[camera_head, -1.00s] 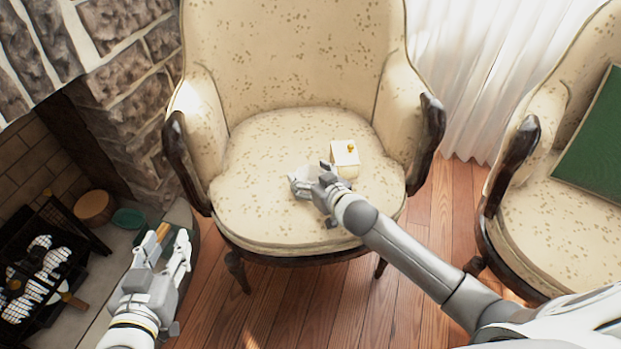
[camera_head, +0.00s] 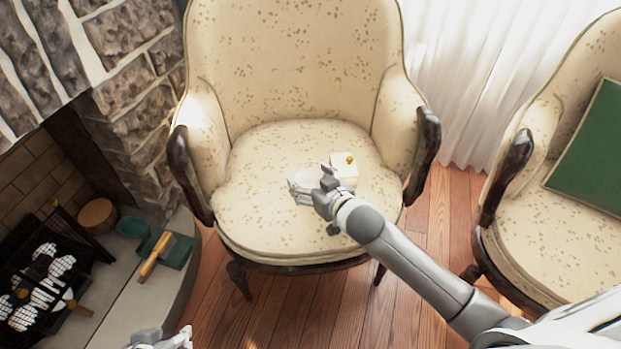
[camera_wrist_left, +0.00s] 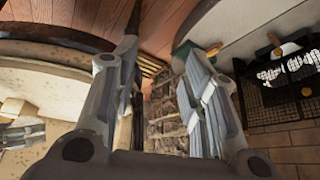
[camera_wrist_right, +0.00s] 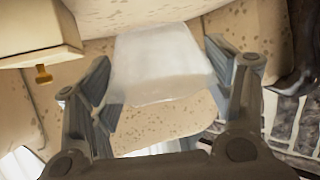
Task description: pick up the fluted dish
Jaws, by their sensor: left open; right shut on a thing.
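The fluted dish (camera_wrist_right: 160,62) is a whitish, slightly see-through piece. In the right wrist view it sits between the fingers of my right gripper (camera_wrist_right: 168,88), which is shut on it. In the head view the dish (camera_head: 301,190) shows as a pale shape over the armchair seat, partly hidden by my right gripper (camera_head: 313,187). I cannot tell whether it touches the cushion. My left gripper (camera_wrist_left: 160,98) is open and empty; in the head view only its top shows at the bottom edge.
A cream box (camera_head: 345,172) with a gold knob stands on the seat close beside my right gripper. The armchair (camera_head: 250,210) has dark wooden arms on both sides. A second armchair with a green board (camera_head: 595,150) is at right; a fireplace grate (camera_head: 45,280) is at left.

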